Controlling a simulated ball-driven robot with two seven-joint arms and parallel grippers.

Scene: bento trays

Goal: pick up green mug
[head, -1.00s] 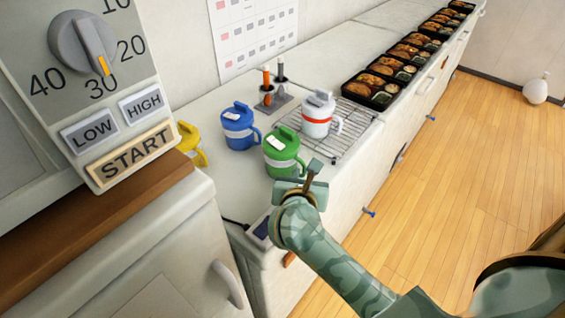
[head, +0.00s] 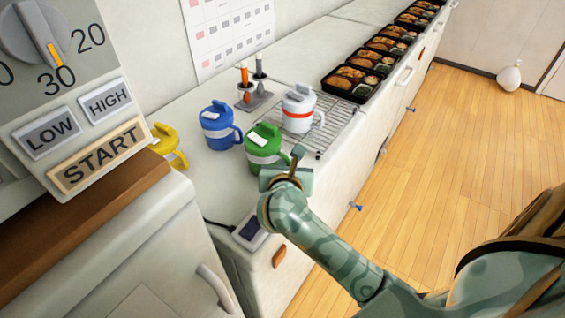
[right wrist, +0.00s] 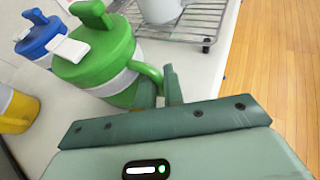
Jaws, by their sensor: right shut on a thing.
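The green mug (head: 264,147) with a white band and a lid stands upright near the front edge of the counter. In the right wrist view the green mug (right wrist: 101,58) fills the upper left, with its handle toward the fingers. My right gripper (head: 293,165) is at the handle side of the mug. In the wrist view its fingers (right wrist: 166,88) are shut on the green handle and partly hide it. The mug appears to rest on the counter; its base is partly hidden by the gripper. My left gripper is not in view.
A blue mug (head: 219,126) stands close beside the green one, and a yellow mug (head: 167,145) is further left. A white mug (head: 298,109) stands on a wire rack (head: 338,118) behind. Bento trays (head: 352,82) line the counter. A control panel (head: 70,100) looms at left.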

